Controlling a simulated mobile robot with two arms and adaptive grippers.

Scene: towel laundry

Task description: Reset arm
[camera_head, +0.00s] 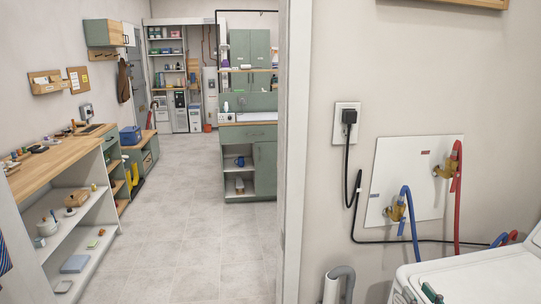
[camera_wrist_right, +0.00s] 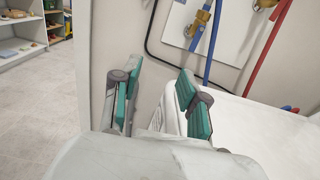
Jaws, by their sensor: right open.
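My right gripper (camera_head: 419,293) shows only by its fingertips at the bottom edge of the head view, in front of a white appliance top (camera_head: 482,277). In the right wrist view the gripper (camera_wrist_right: 160,82) has its two teal-padded fingers spread apart, with nothing held between them. The white appliance surface (camera_wrist_right: 262,138) lies just to the right of the fingers there. My left gripper is in neither view.
Blue (camera_head: 411,215) and red (camera_head: 458,200) hoses hang from taps on a white wall panel (camera_head: 388,160). A grey pipe (camera_head: 338,280) rises left of the appliance. A door frame (camera_head: 294,150) separates this corner from a room with open floor (camera_head: 190,220) and a shelved counter (camera_head: 60,165).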

